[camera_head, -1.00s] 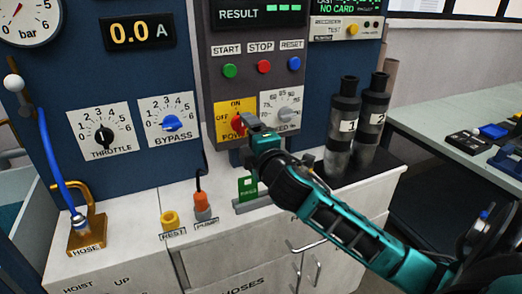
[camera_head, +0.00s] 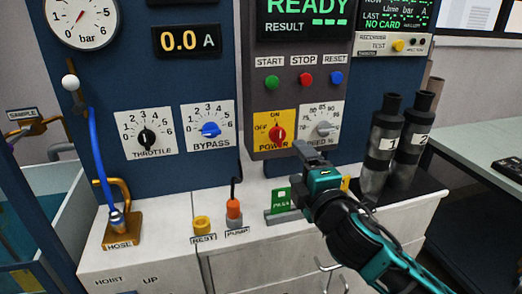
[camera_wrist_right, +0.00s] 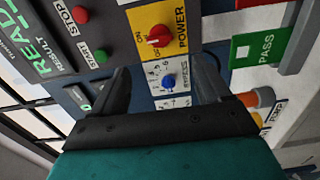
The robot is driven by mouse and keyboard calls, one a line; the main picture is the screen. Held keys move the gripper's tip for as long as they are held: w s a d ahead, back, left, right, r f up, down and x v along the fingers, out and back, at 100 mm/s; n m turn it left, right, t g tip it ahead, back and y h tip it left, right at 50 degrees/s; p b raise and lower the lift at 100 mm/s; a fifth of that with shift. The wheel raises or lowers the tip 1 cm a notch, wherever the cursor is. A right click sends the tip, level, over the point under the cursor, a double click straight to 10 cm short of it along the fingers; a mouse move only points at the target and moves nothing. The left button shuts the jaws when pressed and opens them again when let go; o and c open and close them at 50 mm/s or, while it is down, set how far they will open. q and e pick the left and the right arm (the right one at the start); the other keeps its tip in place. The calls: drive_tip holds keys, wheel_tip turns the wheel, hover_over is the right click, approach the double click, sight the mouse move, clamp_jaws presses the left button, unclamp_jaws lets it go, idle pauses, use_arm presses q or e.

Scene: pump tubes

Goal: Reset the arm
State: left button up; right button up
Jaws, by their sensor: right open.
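My right gripper (camera_head: 308,152) is open and empty. It is in front of the control panel, just below the red POWER knob (camera_head: 277,132) and the SPEED dial (camera_head: 323,129), and apart from the knob. In the right wrist view, its two dark fingers (camera_wrist_right: 161,68) are spread, with the BYPASS dial (camera_wrist_right: 169,81) in the background between them. The POWER knob also shows beyond the fingertips in that view (camera_wrist_right: 158,37). My right arm comes in from the lower right. My left gripper is in neither view.
A green PASS card (camera_head: 281,200) stands in a holder on the white counter (camera_head: 165,245), beside my right gripper. Two dark cylinders (camera_head: 383,145) stand on a black tray at the right. A blue hose (camera_head: 98,160), REST post (camera_head: 202,225) and orange PUMP plug (camera_head: 234,209) are left.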

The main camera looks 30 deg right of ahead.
drive_tip(key=shift+f, duration=0.1)
drive_tip(key=s+a+f+m+g+y, duration=0.2)
drive_tip(key=s+a+f+m, duration=0.2)
drive_tip(key=f, duration=0.6)
drive_tip(key=s+a+f+m+g+y, duration=0.2)
drive_tip(key=s+a+f+m, duration=0.2)
drive_tip(key=f, duration=0.6)
drive_tip(key=s+a+f+m+g+y, duration=0.2)
drive_tip(key=s+a+f+m, duration=0.2)
drive_tip(key=f, duration=0.6)
drive_tip(key=shift+s+a+g+y, duration=0.3)
drive_tip(key=shift+s+a, duration=0.4)
drive_tip(key=shift+a, duration=0.35)
drive_tip(key=shift+c, duration=0.2)
